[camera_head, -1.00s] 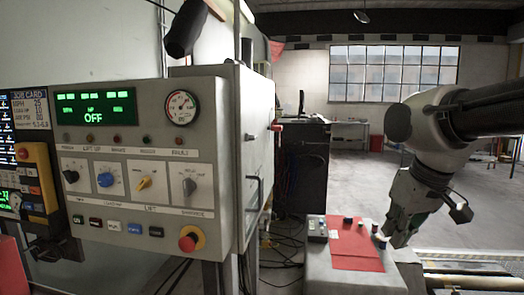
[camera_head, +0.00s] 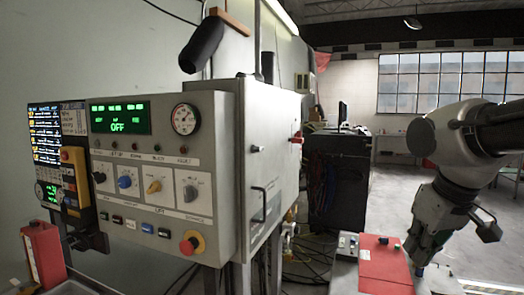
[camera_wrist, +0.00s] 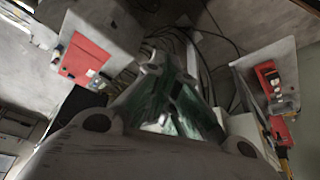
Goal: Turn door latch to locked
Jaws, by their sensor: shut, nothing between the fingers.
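The grey control cabinet has a side door (camera_head: 272,120) in the head view. A small dark knob (camera_head: 257,149) and a black bar handle (camera_head: 258,205) are on this side face. A red-tipped lever (camera_head: 297,135) sticks out further back. I cannot tell which of these is the latch, or how it is turned. My gripper (camera_head: 416,268) hangs low at the right, well apart from the cabinet, pointing down near a red-topped box. It is shut and empty. Its fingers also show in the wrist view (camera_wrist: 168,122), where I cannot make out the latch.
The control panel (camera_head: 150,165) with dials and a red stop button (camera_head: 192,243) faces me at left. A black cabinet (camera_head: 336,180) stands behind. The box with a red top (camera_head: 385,264) is beneath my gripper. Cables lie on the floor between. Open floor is at right.

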